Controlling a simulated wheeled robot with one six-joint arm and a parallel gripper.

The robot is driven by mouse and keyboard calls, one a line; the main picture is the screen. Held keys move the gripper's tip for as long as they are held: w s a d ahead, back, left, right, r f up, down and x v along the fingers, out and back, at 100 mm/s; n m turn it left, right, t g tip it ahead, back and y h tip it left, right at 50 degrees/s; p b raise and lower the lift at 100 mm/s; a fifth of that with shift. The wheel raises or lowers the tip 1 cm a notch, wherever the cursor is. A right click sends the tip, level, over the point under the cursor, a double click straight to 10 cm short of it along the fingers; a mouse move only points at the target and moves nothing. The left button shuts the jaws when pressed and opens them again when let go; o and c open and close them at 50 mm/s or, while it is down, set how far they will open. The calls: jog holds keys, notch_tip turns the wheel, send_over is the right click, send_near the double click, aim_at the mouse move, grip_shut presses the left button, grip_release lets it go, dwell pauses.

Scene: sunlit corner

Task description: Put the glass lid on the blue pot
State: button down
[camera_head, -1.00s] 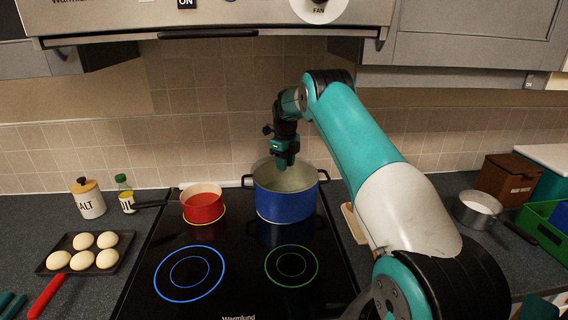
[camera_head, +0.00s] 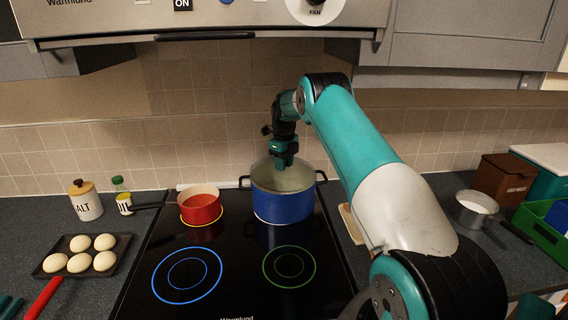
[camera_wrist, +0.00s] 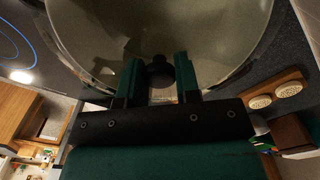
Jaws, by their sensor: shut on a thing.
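The blue pot (camera_head: 283,205) with two black handles stands on the back right of the black hob. The clear glass lid (camera_wrist: 160,25) fills the upper part of the wrist view, with its dark knob (camera_wrist: 160,71) between my fingers. My gripper (camera_head: 283,163) points down over the pot's opening and is shut on the lid's knob; its fingers (camera_wrist: 160,80) show in the wrist view. The lid is at or just above the pot's mouth; I cannot tell whether it touches the rim all round.
A red saucepan (camera_head: 200,206) stands left of the pot. A steel pan (camera_head: 472,209) and green crate (camera_head: 540,232) are at the right. The front hob rings are clear.

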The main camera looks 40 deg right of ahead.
jog(key=shift+f+b, duration=0.3)
jog(key=shift+f, duration=0.4)
dwell(1.2)
jog(key=shift+c, duration=1.3)
grip_release()
jog(key=shift+r, duration=0.1)
jog(key=shift+r, duration=0.15)
jog(key=shift+r+p, duration=2.2)
jog(key=shift+r, duration=1.2)
